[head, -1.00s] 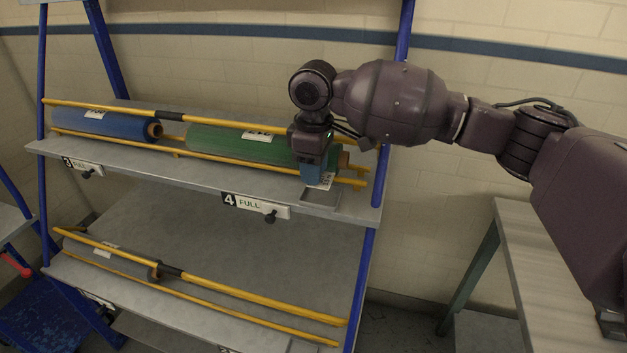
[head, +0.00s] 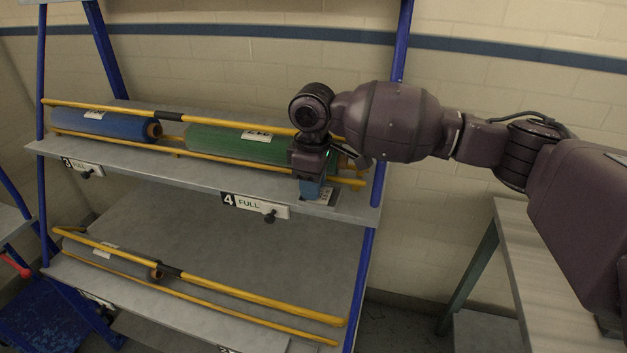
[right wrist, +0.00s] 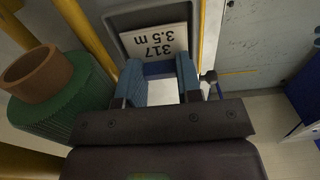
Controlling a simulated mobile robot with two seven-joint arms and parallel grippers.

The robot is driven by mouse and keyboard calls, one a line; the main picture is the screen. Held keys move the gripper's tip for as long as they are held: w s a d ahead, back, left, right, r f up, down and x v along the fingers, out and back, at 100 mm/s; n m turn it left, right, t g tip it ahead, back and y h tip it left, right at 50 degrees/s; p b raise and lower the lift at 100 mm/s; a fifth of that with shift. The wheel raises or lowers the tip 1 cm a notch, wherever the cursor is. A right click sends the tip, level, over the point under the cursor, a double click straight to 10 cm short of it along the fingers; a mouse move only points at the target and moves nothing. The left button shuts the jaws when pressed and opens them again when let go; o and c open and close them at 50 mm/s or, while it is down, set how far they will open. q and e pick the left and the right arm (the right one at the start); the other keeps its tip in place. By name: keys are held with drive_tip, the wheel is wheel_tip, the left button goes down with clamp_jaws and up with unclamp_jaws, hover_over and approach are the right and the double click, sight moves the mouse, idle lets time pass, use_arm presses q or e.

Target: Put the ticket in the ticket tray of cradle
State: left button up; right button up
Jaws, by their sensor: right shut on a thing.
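The ticket (right wrist: 155,45) is a white card that reads "317" and "3.5 m" in the right wrist view. My right gripper (right wrist: 160,75) is shut on its near end, with blue fingers on either side. The card lies over a grey ticket tray (right wrist: 122,23), whose rim shows around its far end; I cannot tell whether it touches the tray floor. In the head view, my right gripper (head: 313,190) points down at the right end of the cradle 4 shelf, with the ticket (head: 327,196) under the fingers. My left gripper is out of view.
A green roll (head: 225,141) lies between yellow rails just behind my right gripper; a blue roll (head: 105,124) lies farther left. The "4 FULL" sign (head: 255,206) is on the shelf's front edge. A blue post (head: 368,255) stands close right. A table (head: 535,265) stands at right.

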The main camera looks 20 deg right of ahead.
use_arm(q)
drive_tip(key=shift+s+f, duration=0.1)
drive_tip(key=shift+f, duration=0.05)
use_arm(e)
drive_tip(key=o, duration=0.7)
drive_tip(key=shift+s+f, duration=0.1)
drive_tip(key=shift+f, duration=0.2)
drive_tip(key=shift+c, duration=0.2)
drive_tip(key=shift+r+b, duration=0.3)
drive_tip(key=shift+r, duration=0.05)
wheel_tip(320, 180, up, 7)
drive_tip(key=shift+f+p, duration=0.1)
drive_tip(key=shift+p, duration=0.5)
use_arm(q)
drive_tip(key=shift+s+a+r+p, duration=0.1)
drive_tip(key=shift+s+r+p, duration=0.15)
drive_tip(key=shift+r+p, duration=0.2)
use_arm(e)
wheel_tip(320, 180, up, 6)
